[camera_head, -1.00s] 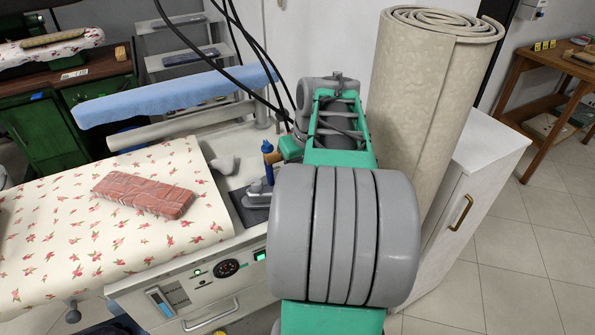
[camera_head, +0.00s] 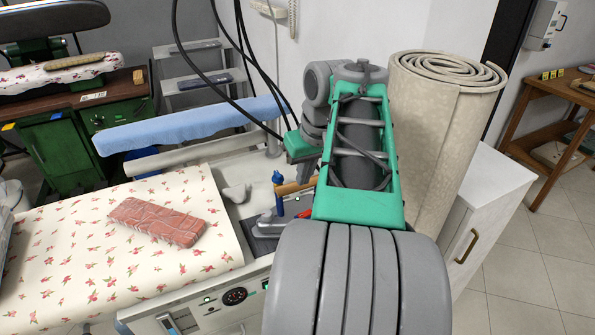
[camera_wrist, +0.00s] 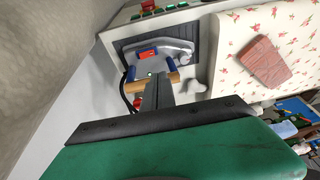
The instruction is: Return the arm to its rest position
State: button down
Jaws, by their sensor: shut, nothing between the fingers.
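My arm, green and grey, rises in the middle of the head view, in front of the ironing station. My gripper shows in the wrist view (camera_wrist: 157,92) as dark fingers shut together with nothing between them. The fingers point toward the iron (camera_wrist: 158,55), which rests on a dark pad (camera_wrist: 125,47); from this view I cannot tell the gap between them. In the head view the iron (camera_head: 268,222) is partly hidden by my arm. My fingertips are hidden in the head view.
A rolled beige carpet (camera_head: 430,130) stands close to the right of my arm by a white cabinet (camera_head: 500,190). A folded reddish cloth (camera_head: 158,221) lies on the floral ironing board (camera_head: 80,250). A blue padded sleeve board (camera_head: 190,124) and black hoses (camera_head: 247,75) are behind.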

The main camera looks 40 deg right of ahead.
notch_tip(320, 180, down, 7)
jog(key=s+d+m, duration=0.2)
jog(key=m, duration=0.2)
jog(key=s+a+f+g+p, duration=0.1)
jog(key=s+a+f, duration=0.2)
jog(key=a+f, duration=0.3)
jog(key=w+a+r+n+p, duration=0.1)
jog(key=a+n, duration=0.2)
jog(key=a, duration=0.7)
jog(key=w+a+r+n+p, duration=0.1)
jog(key=a+n, duration=0.3)
jog(key=a, duration=0.7)
jog(key=shift+a+r+t, duration=0.2)
jog(key=shift+r+t, duration=0.2)
jog(key=shift+r, duration=0.3)
